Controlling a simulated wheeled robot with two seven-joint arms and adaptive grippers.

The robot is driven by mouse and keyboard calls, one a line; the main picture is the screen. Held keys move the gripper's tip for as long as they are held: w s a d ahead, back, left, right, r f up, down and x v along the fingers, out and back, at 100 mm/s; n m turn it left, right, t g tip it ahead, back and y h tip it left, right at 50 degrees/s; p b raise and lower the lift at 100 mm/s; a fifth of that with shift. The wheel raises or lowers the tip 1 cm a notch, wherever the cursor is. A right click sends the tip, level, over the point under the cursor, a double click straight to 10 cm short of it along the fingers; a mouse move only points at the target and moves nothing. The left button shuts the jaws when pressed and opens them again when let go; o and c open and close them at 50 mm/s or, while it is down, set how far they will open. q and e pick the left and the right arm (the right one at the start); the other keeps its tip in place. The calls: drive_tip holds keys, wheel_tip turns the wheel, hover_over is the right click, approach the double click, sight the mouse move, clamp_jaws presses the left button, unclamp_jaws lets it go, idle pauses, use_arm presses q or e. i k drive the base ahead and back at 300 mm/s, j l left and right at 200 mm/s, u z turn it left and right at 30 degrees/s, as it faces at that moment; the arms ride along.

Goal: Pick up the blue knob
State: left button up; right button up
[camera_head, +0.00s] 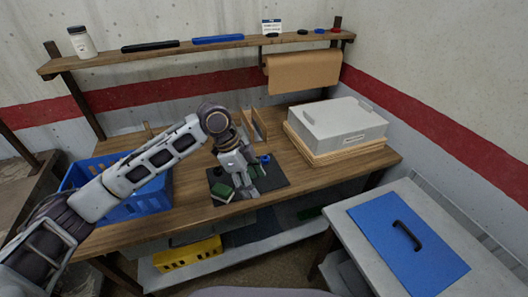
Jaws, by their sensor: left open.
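A small blue knob (265,159) shows at the right side of my left gripper, at the back of a black mat (273,178) on the wooden workbench. My left gripper (248,187) points down over the mat, open, with its fingers just left of and in front of the knob. Whether a finger touches the knob cannot be told. My right gripper is out of view.
A blue crate (140,205) stands on the bench at left, under my left arm. A grey lidded case (340,124) sits on the bench at right. A shelf (200,48) with small items spans the back. A blue panel with a black handle (405,236) lies on the grey cabinet at right.

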sight(265, 160)
drive_tip(key=i+j, duration=0.15)
drive_tip(key=i, duration=0.7)
